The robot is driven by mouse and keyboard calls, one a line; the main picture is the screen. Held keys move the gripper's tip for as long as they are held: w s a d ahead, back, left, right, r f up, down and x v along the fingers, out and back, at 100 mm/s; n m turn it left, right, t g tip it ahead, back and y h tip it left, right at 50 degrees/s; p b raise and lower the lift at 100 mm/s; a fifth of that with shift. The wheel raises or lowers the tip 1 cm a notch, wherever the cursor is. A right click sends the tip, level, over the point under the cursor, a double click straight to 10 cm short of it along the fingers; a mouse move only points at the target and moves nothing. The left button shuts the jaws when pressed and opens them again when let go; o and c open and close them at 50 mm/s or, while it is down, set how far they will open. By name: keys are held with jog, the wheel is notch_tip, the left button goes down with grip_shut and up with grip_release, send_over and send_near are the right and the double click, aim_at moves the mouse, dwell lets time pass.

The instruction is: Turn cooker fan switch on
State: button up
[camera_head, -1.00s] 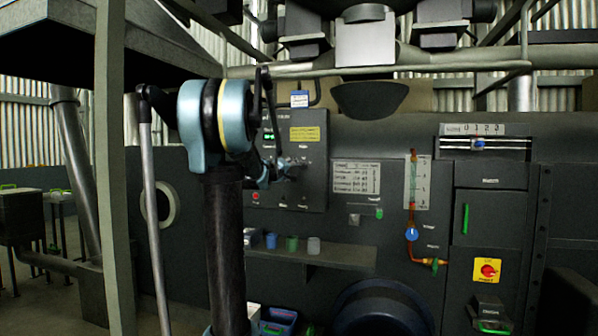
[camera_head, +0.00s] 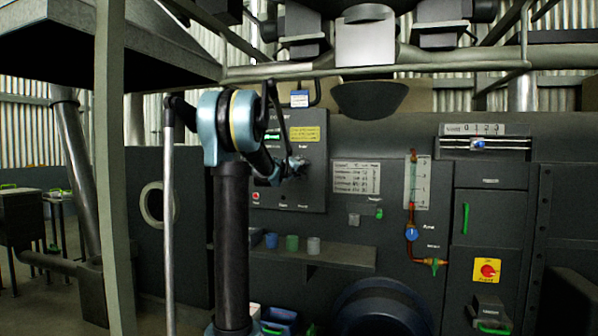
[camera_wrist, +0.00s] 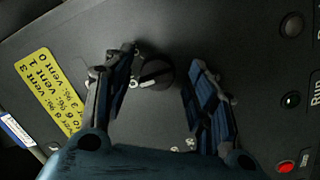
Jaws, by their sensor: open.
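A round black knob with a light pointer line (camera_wrist: 157,73) sits on the dark control panel (camera_head: 315,190). In the wrist view it lies between the two fingers of my gripper (camera_wrist: 164,67), nearer the left finger. The gripper is open, with a gap between the right finger and the knob. I cannot tell if the left finger touches it. In the head view my gripper (camera_head: 293,167) is at the panel front and hides the knob. Small printed marks around the knob are partly covered by the left finger.
A yellow label (camera_wrist: 50,92) is left of the knob. A red button (camera_wrist: 286,166) and dark buttons (camera_wrist: 291,99) are at the right. Below the panel, a shelf (camera_head: 345,257) holds small cups. A rail (camera_head: 400,69) crosses above.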

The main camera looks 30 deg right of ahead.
jog(key=c, duration=1)
jog(key=shift+c, duration=0.2)
jog(key=shift+m, duration=0.3)
jog(key=m, duration=0.5)
jog(key=shift+a+y, duration=0.1)
jog(key=shift+y, duration=0.3)
jog(key=m, duration=0.5)
jog(key=shift+w+r+y, duration=0.1)
jog(key=shift+y, duration=0.3)
jog(key=shift+m, duration=0.4)
jog(key=o, duration=1)
jog(key=shift+w, duration=0.1)
jog(key=shift+o, duration=0.2)
